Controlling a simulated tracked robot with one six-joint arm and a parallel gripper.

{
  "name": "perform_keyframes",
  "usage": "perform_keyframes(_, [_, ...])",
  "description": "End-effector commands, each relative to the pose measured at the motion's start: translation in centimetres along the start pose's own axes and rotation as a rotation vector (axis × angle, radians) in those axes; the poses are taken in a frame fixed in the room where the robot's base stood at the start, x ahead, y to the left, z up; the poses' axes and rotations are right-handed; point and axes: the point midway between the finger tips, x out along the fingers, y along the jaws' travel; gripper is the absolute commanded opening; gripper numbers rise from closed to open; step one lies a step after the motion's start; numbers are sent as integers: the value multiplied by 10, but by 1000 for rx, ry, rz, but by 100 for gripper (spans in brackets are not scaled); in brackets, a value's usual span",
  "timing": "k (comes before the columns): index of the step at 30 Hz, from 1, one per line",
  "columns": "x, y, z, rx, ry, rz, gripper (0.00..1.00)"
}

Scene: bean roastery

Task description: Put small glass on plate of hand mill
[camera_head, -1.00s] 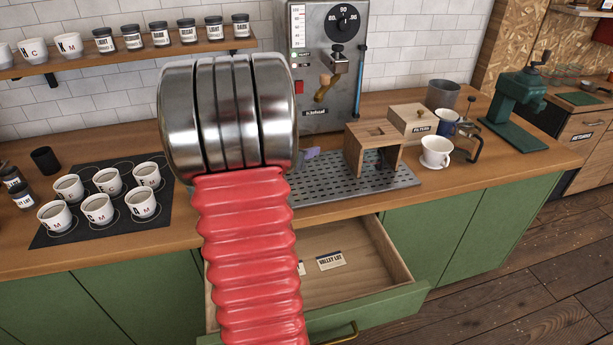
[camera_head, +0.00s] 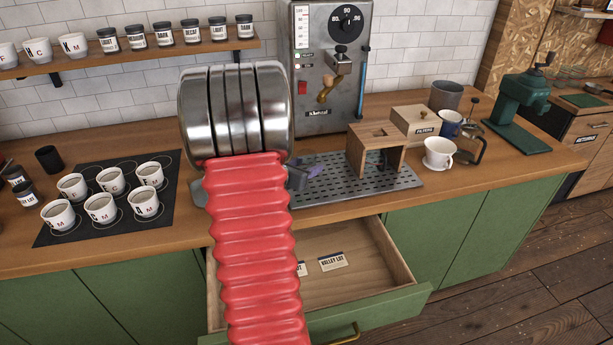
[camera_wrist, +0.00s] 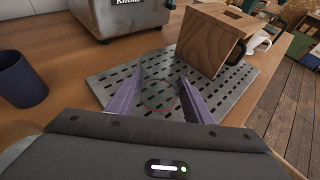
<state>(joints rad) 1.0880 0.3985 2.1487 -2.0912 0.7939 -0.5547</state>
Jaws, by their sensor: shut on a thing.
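My gripper (camera_wrist: 161,86) is shut on the small glass (camera_wrist: 159,96), a clear thing with a faint reddish rim between the purple fingers in the wrist view. It is above the perforated metal tray. In the head view my gripper (camera_head: 303,173) shows beside my red and silver arm, and the glass is too faint to make out. The green hand mill (camera_head: 524,95) stands at the right end of the counter, well apart from my gripper. Its flat green plate (camera_head: 518,139) is on the counter, and I see nothing on it.
A wooden stand (camera_head: 362,152) is on the perforated tray (camera_head: 345,190), right of my gripper. A white cup (camera_head: 438,154), a glass press (camera_head: 470,145) and a filter box (camera_head: 414,118) stand before the mill. An open drawer (camera_head: 370,270) juts out below. Several cups cover the black mat (camera_head: 160,215).

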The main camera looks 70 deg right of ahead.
Motion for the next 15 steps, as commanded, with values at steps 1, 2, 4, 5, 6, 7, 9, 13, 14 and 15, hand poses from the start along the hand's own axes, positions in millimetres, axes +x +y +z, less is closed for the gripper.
perform_keyframes(1, [0,0,-1,0,0,0,21])
perform_keyframes(2, [1,0,-2,-1,0,0,21])
perform_keyframes(4, [3,0,-8,-3,1,0,21])
perform_keyframes(5, [4,0,-11,-2,2,0,21])
perform_keyframes(6, [6,0,-15,-2,3,-1,21])
perform_keyframes(7, [8,0,-19,-3,3,-1,21])
perform_keyframes(9, [11,-1,-26,-3,2,-1,21])
perform_keyframes(13, [14,-1,-34,-1,1,-1,21])
perform_keyframes(14, [15,-1,-34,0,0,-1,21])
perform_keyframes(15, [15,-1,-34,0,0,0,21])
